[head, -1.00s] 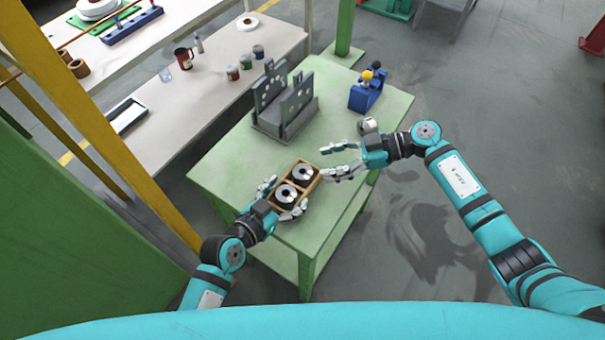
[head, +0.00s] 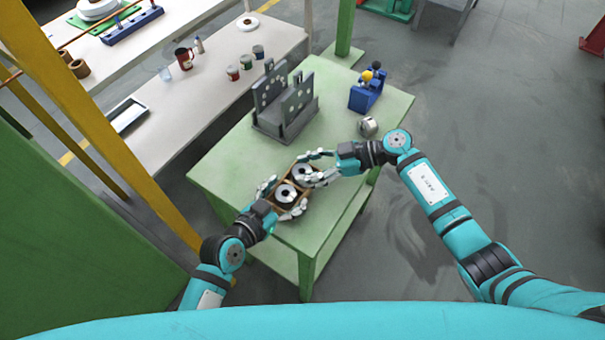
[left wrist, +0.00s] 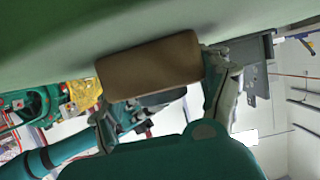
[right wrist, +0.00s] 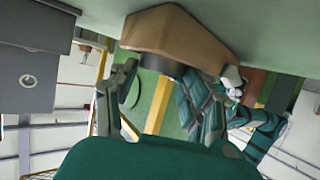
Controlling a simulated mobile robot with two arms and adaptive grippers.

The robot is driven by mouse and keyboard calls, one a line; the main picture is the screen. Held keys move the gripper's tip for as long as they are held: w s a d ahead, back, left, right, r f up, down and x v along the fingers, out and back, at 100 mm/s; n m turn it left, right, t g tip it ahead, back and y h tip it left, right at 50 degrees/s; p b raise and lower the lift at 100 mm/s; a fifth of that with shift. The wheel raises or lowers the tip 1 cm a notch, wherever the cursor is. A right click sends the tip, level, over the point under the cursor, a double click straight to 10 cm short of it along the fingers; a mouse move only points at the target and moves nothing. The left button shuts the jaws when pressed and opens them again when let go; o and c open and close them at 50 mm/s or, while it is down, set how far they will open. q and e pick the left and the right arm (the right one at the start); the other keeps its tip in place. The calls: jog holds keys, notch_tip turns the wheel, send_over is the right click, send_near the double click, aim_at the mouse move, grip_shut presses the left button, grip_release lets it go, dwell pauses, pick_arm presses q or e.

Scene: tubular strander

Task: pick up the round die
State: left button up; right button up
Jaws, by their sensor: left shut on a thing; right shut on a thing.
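A brown tray (head: 277,194) with two compartments lies at the front of the green table. Each compartment holds a round die, dark with a silver top: the near die (head: 286,193) and the far die (head: 302,172). My left gripper (head: 280,198) is shut on the tray's near end. The tray's brown wall (left wrist: 150,66) fills the gap between its fingers in the left wrist view. My right gripper (head: 318,167) is shut on the far die, its fingers partly covering it. In the right wrist view, the die's dark side (right wrist: 158,63) shows beside the tray (right wrist: 180,35).
A grey bracket fixture (head: 285,105) stands behind the tray on the green table (head: 225,165). A blue stand with yellow and black knobs (head: 367,92) and a silver cylinder (head: 367,127) are at the right. A bench (head: 165,125) with cups is at the left.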

aim_at(309, 171)
jog(key=shift+s+d+f, duration=0.1)
jog(key=shift+s+f, duration=0.15)
jog(key=shift+f, duration=0.25)
grip_shut()
notch_tip(309, 171, up, 11)
jog(key=shift+w, duration=0.2)
pick_arm(q)
jog(key=o, duration=1.3)
pick_arm(e)
jog(key=shift+f, duration=0.1)
pick_arm(q)
jog(key=v, duration=1.1)
jog(key=shift+s+a+r, duration=0.2)
jog(key=shift+s+a, duration=0.05)
jog(key=shift+s, duration=0.05)
